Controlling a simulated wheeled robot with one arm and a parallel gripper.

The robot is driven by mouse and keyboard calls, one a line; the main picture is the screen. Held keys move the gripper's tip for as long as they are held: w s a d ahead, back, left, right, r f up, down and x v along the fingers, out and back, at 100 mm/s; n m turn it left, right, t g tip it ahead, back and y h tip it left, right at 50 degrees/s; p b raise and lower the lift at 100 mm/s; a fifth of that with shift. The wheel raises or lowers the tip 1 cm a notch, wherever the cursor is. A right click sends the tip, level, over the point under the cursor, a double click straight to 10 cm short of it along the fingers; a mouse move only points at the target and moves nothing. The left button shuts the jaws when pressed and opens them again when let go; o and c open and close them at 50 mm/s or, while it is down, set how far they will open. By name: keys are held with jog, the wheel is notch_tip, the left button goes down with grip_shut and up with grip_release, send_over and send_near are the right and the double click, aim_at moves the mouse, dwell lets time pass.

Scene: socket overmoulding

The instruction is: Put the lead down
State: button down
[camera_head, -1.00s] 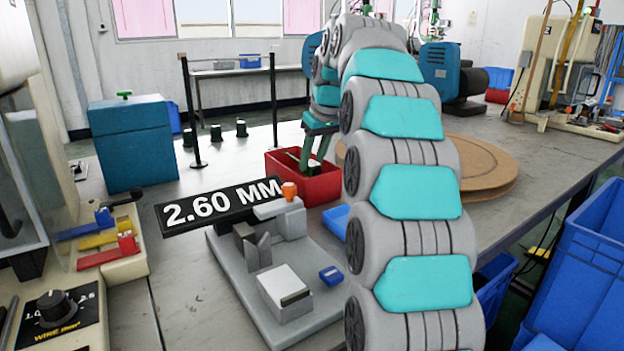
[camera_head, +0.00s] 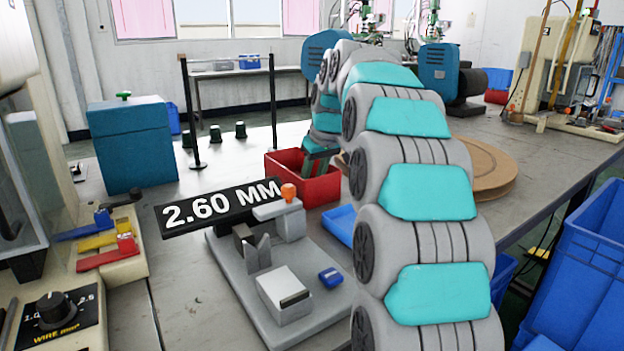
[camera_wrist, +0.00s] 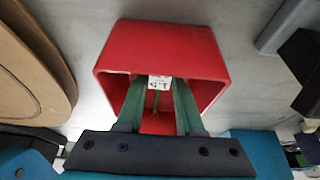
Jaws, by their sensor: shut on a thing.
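The lead shows in the wrist view as a small white tag (camera_wrist: 159,82) with printed characters, at my fingertips, and a thin strand below it. Most of the lead is hidden. My gripper (camera_wrist: 160,90) has green fingers shut on the lead, inside the mouth of a red bin (camera_wrist: 118,52). In the head view my gripper (camera_head: 315,164) reaches down into the same red bin (camera_head: 325,192) on the bench. The lead cannot be made out there.
A gauge with a black 2.60 MM display (camera_head: 185,218) stands in front of the red bin. A blue tray (camera_head: 340,222) is close to the bin's front. A round brown board (camera_head: 492,170) lies to the right. A teal box (camera_head: 133,148) stands at left.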

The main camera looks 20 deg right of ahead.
jog(key=c, duration=0.5)
grip_release()
jog(key=shift+f, duration=0.1)
jog(key=shift+c, duration=0.2)
jog(key=shift+s+r, duration=0.1)
jog(key=shift+r, duration=0.45)
jog(key=v, duration=1.1)
jog(key=shift+s+d, duration=0.1)
